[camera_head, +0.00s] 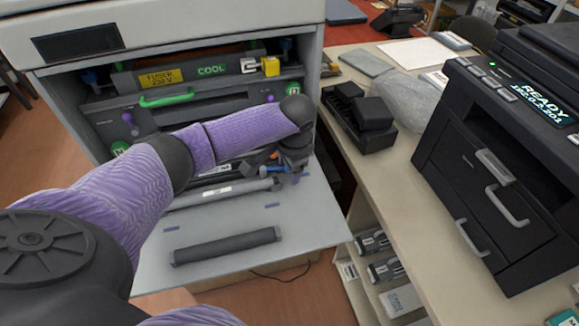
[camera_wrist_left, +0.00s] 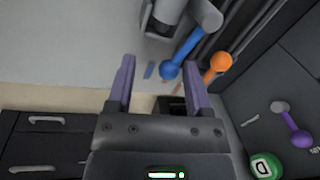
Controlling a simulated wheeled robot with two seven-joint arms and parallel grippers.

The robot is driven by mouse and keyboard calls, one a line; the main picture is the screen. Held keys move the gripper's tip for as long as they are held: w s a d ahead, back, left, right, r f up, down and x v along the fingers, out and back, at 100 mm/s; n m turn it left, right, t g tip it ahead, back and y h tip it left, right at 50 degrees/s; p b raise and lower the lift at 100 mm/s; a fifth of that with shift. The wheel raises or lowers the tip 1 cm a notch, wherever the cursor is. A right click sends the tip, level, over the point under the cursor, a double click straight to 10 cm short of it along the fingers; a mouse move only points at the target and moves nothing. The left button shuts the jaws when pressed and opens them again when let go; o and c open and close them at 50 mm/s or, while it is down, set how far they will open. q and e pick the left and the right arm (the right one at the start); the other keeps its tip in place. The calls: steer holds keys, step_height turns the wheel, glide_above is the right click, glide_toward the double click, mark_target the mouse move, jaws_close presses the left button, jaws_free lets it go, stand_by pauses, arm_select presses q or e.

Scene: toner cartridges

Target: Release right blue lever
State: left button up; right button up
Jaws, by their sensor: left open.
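A blue lever (camera_wrist_left: 190,48) with a round end shows in the left wrist view, beside a grey cylinder. My left gripper (camera_wrist_left: 160,88) is open and empty. The lever's round end appears beyond the fingertips, within the gap and nearer the right finger; I cannot tell whether they touch. In the head view, my left gripper (camera_head: 291,163) is at the right side of the open printer, above its lowered door. A blue part (camera_head: 269,171) shows just left of it, mostly hidden by the gripper and wrist. My right gripper is out of view.
An orange lever (camera_wrist_left: 217,64) is close beside the blue one, and a purple lever (camera_wrist_left: 290,125) is farther right. A dark roller (camera_head: 228,246) lies on the lowered door (camera_head: 310,222). A black tray (camera_head: 360,120) and black printer (camera_head: 500,150) stand on the right counter.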

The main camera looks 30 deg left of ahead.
arm_select(q)
jaws_close()
steer(key=shift+w+r+n+p, duration=0.2)
steer(key=shift+r+n+p, duration=0.25)
steer(key=shift+p, duration=0.45)
steer(key=shift+w+a+f+n+p, duration=0.15)
steer(key=shift+w+n+p, duration=0.05)
steer(key=shift+n+p, duration=0.25)
steer(key=shift+w+a+f+n, duration=0.15)
steer(key=shift+f+n, duration=0.05)
steer(key=shift+n, duration=0.1)
jaws_free()
